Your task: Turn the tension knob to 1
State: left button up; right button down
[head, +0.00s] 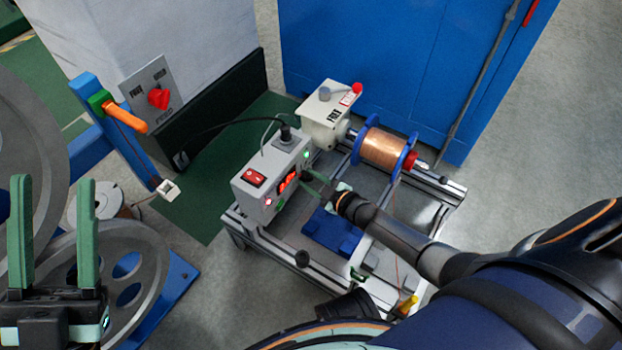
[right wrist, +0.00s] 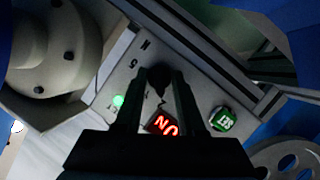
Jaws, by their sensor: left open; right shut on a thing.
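The grey control box (head: 262,186) stands on the metal frame in the middle of the head view. Its front panel fills the middle of the right wrist view (right wrist: 195,75). The black tension knob (right wrist: 158,76) sits on this panel with printed marks around it, one reading 5. My right gripper (head: 309,182) reaches the panel from the right; in the right wrist view its fingers (right wrist: 158,88) are shut on the knob. The knob's pointer is hard to make out. My left gripper (head: 53,190) is open and empty at the lower left, far from the box.
The panel has a lit red display (right wrist: 163,125), a green button (right wrist: 223,119) and a green lamp (right wrist: 118,101). A red switch (head: 254,178) is on top of the box. A copper wire spool (head: 385,150) lies behind right. Large grey wheels (head: 150,270) stand near my left gripper.

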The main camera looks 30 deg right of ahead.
jog(key=shift+f+n+t+h, duration=0.15)
jog(key=shift+n+t+h, duration=0.35)
jog(key=shift+n, duration=0.85)
jog(key=shift+f+n+t+h, duration=0.1)
jog(key=shift+n+t+h, duration=0.1)
jog(key=shift+n+t, duration=0.9)
jog(key=shift+s+n+g, duration=0.1)
jog(key=shift+n+g, duration=0.2)
jog(key=shift+n, duration=0.15)
jog(key=c, duration=0.5)
grip_release()
jog(key=s+p, duration=0.3)
jog(key=s, duration=0.4)
jog(key=shift+s+d+r, duration=0.2)
jog(key=shift+d+r, duration=0.15)
jog(key=shift+d, duration=0.1)
